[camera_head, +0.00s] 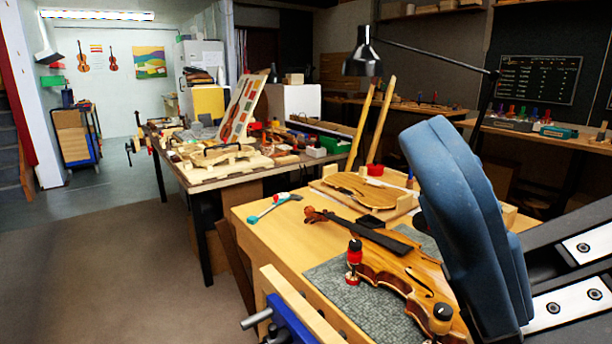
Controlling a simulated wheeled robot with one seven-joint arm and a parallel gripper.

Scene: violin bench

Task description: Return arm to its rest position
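A large blue rounded part (465,230) with dark links bearing bolted pale plates fills the right side of the view. It looks like the end of my own arm, with my gripper, very close to the camera. Whether its fingers are open or shut cannot be made out, and no held object shows. It covers the right part of the near bench and part of the violin (385,262), which lies on a grey mat (335,277) on that bench (262,232).
Behind are a violin plate (365,190) on a board and a leaning lamp (363,62). A cluttered second table (200,183) stands further back. The floor (110,265) at left is clear.

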